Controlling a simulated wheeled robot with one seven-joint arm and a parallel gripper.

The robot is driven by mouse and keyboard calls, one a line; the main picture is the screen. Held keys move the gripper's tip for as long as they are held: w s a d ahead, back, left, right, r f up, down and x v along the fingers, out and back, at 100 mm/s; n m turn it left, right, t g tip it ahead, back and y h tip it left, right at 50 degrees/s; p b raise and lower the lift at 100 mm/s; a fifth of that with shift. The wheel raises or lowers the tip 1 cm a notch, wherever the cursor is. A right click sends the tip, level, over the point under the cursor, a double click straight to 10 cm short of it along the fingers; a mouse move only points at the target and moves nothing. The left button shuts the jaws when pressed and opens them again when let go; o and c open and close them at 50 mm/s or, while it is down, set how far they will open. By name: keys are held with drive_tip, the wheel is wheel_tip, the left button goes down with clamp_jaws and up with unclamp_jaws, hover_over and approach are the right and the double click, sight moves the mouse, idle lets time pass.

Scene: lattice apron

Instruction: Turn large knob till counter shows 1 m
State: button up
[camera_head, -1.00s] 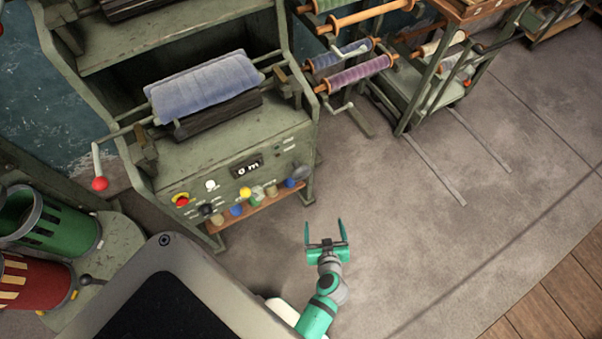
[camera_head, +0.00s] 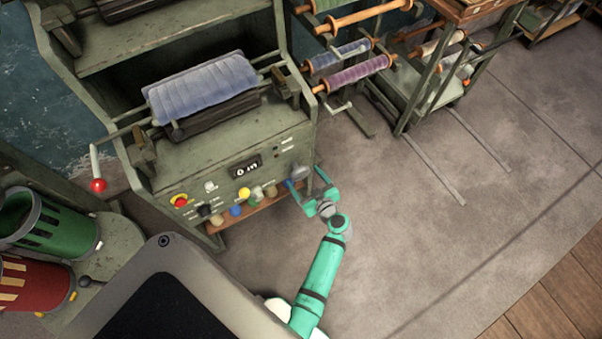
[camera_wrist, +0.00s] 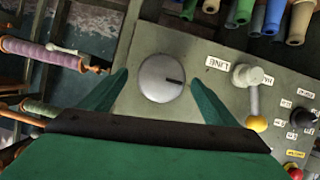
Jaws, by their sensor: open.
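The large grey round knob (camera_wrist: 161,78) sits on the machine's panel, and its dark mark points right in the wrist view. It also shows at the panel's right end in the head view (camera_head: 301,172). My gripper (camera_wrist: 159,77) is open in the wrist view, with one green finger on each side of the knob. Gaps show between the fingers and the knob, and I cannot tell any contact. In the head view my gripper (camera_head: 305,178) is at the panel's right end. The counter (camera_head: 248,166) is a small dark display with a reading that looks like 0 m.
A white lever with a yellow tip (camera_wrist: 250,90) stands right of the knob in the wrist view. A red button (camera_head: 180,200) is at the panel's left end. Coloured spools (camera_wrist: 240,14) sit on a ledge beside the panel.

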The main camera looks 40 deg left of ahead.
sight(302, 176)
drive_tip(key=shift+s+x, duration=0.15)
drive_tip(key=shift+x, duration=0.8)
drive_tip(key=shift+s+x, duration=0.15)
drive_tip(key=shift+x, duration=0.85)
drive_tip(key=shift+a, duration=0.1)
drive_tip(key=shift+c, duration=0.3)
drive_tip(key=c, duration=1)
drive_tip(key=shift+w+m, duration=0.1)
drive_tip(key=shift+m, duration=0.2)
